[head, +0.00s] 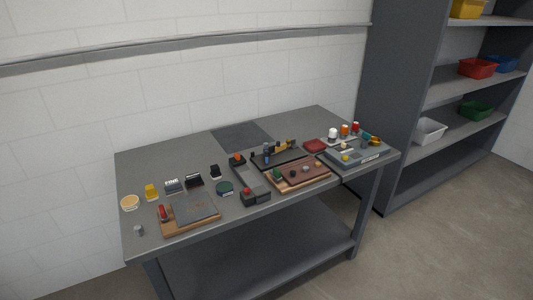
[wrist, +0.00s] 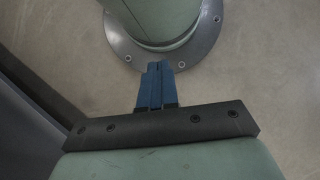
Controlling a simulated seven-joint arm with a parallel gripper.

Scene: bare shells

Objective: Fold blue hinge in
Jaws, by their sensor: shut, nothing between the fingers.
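My gripper (wrist: 157,67) shows in the wrist view, its two blue fingers shut together with nothing between them. It is away from the workbench (head: 138,167), over bare floor. The arm does not show in the head view. I cannot clearly pick out a blue hinge. A small dark blue part (head: 268,153) stands on a black board on the bench in the head view, but it is too small to tell what it is. No hinge shows in the wrist view.
The bench holds a wooden board with a grey plate (head: 193,209), a reddish-brown board (head: 299,174), a grey panel (head: 357,156) and several small parts. A shelf unit (head: 399,95) with coloured bins stands at right. A grey ring flange (wrist: 118,41) is near my fingertips in the wrist view.

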